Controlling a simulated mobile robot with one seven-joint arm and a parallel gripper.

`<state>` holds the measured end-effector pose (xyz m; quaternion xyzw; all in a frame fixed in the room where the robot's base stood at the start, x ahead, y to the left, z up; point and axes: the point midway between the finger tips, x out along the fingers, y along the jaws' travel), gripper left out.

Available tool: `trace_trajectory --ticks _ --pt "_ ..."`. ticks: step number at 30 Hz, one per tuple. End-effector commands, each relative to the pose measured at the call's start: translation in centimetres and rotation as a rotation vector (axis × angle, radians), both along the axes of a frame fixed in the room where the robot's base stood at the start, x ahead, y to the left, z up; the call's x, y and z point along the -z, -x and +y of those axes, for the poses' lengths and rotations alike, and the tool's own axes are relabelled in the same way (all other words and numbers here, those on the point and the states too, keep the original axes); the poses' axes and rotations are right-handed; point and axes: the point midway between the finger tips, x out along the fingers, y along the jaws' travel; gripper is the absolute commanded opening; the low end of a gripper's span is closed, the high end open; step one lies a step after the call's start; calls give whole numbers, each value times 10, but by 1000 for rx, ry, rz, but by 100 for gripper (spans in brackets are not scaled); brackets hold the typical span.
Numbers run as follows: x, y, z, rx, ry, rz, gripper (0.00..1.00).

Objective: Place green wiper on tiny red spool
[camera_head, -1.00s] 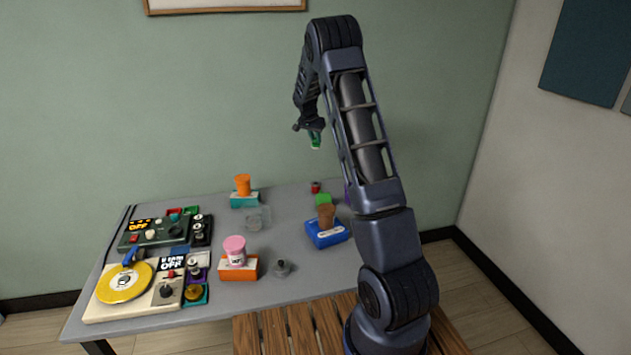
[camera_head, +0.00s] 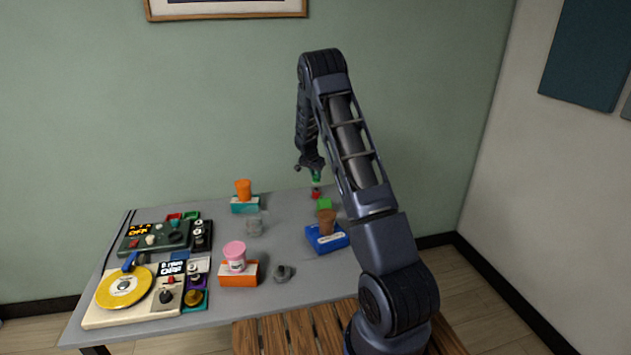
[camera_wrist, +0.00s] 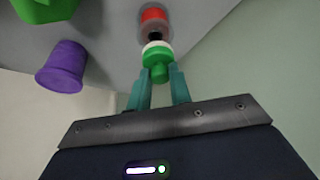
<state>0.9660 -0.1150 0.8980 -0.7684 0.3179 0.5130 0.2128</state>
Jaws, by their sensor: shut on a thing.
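My gripper (camera_head: 313,170) is over the back right of the table, pointing down, shut on the green wiper (camera_head: 316,177). In the wrist view the green wiper (camera_wrist: 157,62), with a pale band, sits between my two teal fingertips (camera_wrist: 158,84). The tiny red spool (camera_head: 316,194) stands on the table right below the wiper. In the wrist view the red spool (camera_wrist: 152,15) is in line beyond the wiper, with a dark narrow part between them. I cannot tell whether wiper and spool touch.
A green block (camera_head: 324,203) and a blue box (camera_head: 322,241) with a brown cup (camera_head: 326,220) stand close in front of the spool. A purple cup (camera_wrist: 62,67) is beside it in the wrist view.

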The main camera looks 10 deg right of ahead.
Motion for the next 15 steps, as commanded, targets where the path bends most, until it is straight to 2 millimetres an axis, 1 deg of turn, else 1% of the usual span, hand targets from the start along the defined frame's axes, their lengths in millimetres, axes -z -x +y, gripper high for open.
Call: trace_trajectory --ticks 1,3,6,15 --pt "9 1 0 0 0 3 0" --pt "19 1 0 1 1 3 0" --pt "30 0 0 0 1 2 0" --pt "32 0 0 0 1 1 0"
